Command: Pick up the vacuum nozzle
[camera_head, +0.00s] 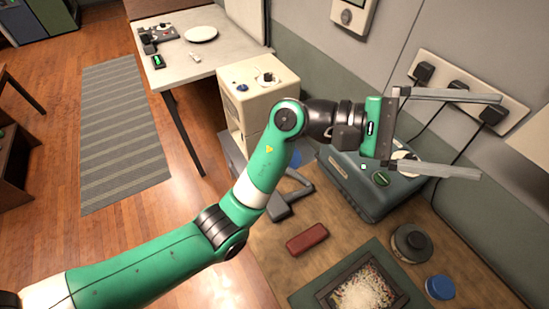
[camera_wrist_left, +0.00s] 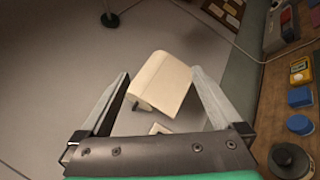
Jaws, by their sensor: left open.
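My left gripper (camera_head: 490,135) is open and empty at the upper right of the head view, its two long grey fingers spread in front of the wall socket strip. It also shows in the left wrist view (camera_wrist_left: 160,78). A grey, angular piece with a wide bar (camera_head: 283,205) lies on the wooden worktop below my left arm and may be the vacuum nozzle; my arm hides part of its surroundings. In the wrist view a cream, box-like thing (camera_wrist_left: 165,78) shows between the fingers, apparently beyond them; I cannot tell what it is. My right gripper is out of view.
A teal-grey case (camera_head: 368,200) stands below the gripper. A red block (camera_head: 307,239), a dark round tin (camera_head: 412,243), a blue lid (camera_head: 440,288) and a framed tray (camera_head: 318,295) are on the worktop (camera_head: 470,262). A cream machine (camera_head: 258,90) stands behind my arm. Plugs and cords hang from the wall.

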